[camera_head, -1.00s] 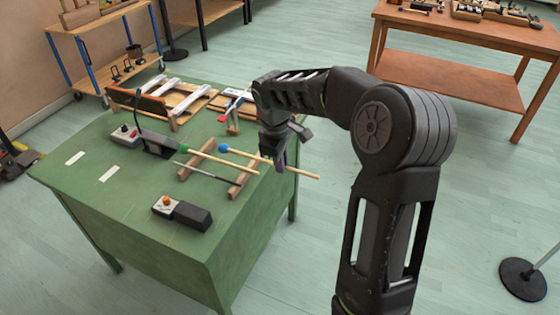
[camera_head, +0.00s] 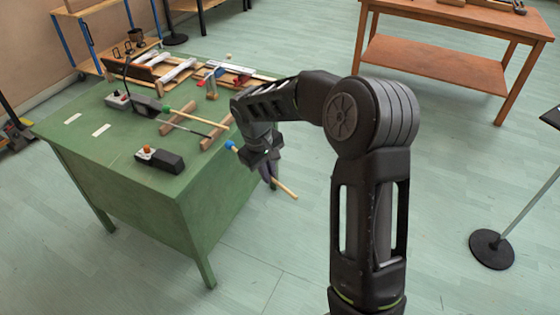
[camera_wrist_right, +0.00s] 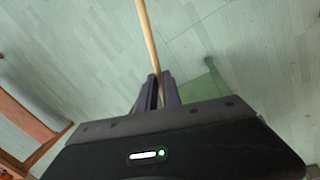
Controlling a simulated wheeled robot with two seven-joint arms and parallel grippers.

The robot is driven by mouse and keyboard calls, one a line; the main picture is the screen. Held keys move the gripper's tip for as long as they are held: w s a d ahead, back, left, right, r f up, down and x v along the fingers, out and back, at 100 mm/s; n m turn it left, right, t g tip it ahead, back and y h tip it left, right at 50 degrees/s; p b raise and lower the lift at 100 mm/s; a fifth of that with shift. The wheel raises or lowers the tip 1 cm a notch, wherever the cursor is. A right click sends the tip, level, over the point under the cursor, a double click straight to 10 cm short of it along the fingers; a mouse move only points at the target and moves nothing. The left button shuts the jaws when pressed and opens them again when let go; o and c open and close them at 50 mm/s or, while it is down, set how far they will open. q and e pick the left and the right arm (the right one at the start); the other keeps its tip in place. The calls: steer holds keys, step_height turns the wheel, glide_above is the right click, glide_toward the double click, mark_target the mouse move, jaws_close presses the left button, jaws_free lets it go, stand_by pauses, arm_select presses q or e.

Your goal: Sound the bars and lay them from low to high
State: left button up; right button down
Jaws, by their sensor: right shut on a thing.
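My right gripper (camera_head: 269,178) is shut on the wooden stick of a blue-headed mallet (camera_head: 286,190), just off the right edge of the green table. In the right wrist view the stick (camera_wrist_right: 148,40) runs between the closed fingers (camera_wrist_right: 160,88). The blue head (camera_head: 231,146) shows left of the gripper. Pale metal bars (camera_head: 178,70) lie among wooden pieces at the back of the table. My left gripper is not in view.
The green table (camera_head: 120,178) is clear at its front left, beside two white strips (camera_head: 101,130). A dark box with an orange button (camera_head: 160,159) and a grey device (camera_head: 118,101) stand on it. A wooden bench (camera_head: 450,25) and a stand base (camera_head: 491,249) are at right.

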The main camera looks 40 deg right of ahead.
steer(key=s+a+f, duration=0.1)
steer(key=a+f, duration=0.5)
steer(key=a, duration=0.2)
steer(key=s+a+f+m, duration=0.1)
steer(key=s+a+f, duration=0.1)
steer(key=a+f, duration=0.4)
steer(key=a, duration=0.3)
steer(key=shift+s+a+f, duration=0.15)
steer(key=shift+f, duration=0.25)
